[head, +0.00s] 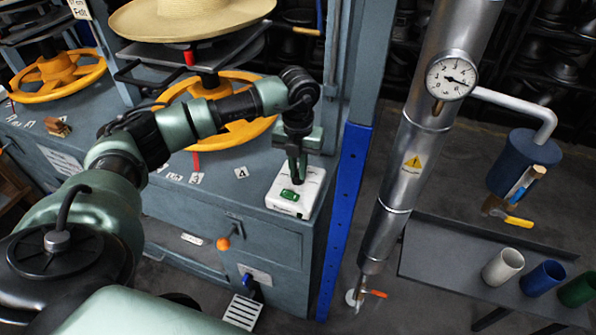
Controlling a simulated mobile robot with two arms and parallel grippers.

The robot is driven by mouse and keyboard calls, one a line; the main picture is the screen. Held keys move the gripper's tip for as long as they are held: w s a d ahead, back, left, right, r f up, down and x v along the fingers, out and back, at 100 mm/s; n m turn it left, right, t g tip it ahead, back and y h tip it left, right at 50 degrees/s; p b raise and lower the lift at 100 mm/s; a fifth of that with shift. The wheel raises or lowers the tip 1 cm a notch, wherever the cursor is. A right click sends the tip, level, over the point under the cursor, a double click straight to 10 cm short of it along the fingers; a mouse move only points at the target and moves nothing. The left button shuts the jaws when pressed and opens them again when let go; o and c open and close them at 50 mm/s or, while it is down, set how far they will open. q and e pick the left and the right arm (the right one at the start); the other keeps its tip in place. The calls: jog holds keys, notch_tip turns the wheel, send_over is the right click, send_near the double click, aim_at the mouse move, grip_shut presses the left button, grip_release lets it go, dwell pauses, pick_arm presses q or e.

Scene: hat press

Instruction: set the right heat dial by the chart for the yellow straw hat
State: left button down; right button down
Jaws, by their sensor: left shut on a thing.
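The yellow straw hat (190,16) sits on the right-hand press at the top left. A white box (313,190) with a green piece (289,195) on top stands at the right end of the ledge. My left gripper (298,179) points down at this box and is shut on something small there. The fingers hide what they hold. I cannot make out a dial setting or read the chart. My right gripper is out of view.
A blue post (344,220) stands just right of the ledge. Beyond it rises a steel pipe (405,160) with a gauge (451,78). A grey table (440,255) with several cups is at the right. An orange-knobbed lever (223,243) sticks out of the cabinet front.

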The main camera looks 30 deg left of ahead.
aim_at(298, 173)
pick_arm(q)
jog(key=shift+m, duration=0.5)
jog(key=c, duration=1.5)
grip_release()
jog(key=shift+r, duration=0.1)
notch_tip(298, 173, up, 8)
jog(key=shift+f+b, duration=0.15)
jog(key=shift+b, duration=0.65)
jog(key=shift+f, duration=0.1)
